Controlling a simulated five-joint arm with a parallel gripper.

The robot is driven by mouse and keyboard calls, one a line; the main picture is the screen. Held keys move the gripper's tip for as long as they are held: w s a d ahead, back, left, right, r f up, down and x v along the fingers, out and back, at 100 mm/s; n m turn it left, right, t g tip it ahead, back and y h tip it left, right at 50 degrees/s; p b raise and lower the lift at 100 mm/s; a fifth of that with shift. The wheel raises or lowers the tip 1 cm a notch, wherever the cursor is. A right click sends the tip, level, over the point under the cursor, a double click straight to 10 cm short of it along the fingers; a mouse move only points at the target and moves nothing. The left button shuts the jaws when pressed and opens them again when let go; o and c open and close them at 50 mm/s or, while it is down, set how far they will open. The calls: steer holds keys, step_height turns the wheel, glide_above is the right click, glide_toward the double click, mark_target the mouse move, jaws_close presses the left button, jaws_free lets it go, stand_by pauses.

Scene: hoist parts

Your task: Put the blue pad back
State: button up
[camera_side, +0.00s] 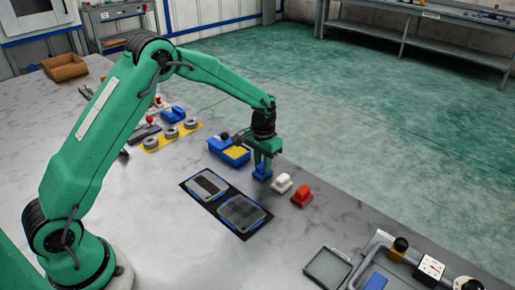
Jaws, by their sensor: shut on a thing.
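The blue pad (262,173) is between the fingers of my gripper (263,165), which is shut on it. My gripper points down, and the pad is at or just above the grey table; I cannot tell whether it touches. The pad is in line with a white pad (282,183) and a red pad (301,197), which sit on the table to its lower right. The fingers hide part of the blue pad.
A black mat (227,203) with two dark plates lies in front. A yellow strip (153,146) with grey rings is further left. A grey tray (327,268) lies at the lower right.

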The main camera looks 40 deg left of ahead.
mark_target(262, 164)
steer(key=shift+f, duration=0.1)
steer(key=o, duration=0.9)
steer(key=shift+o, duration=0.2)
step_height(262, 164, up, 12)
steer(key=shift+r, duration=0.2)
stand_by(0.6)
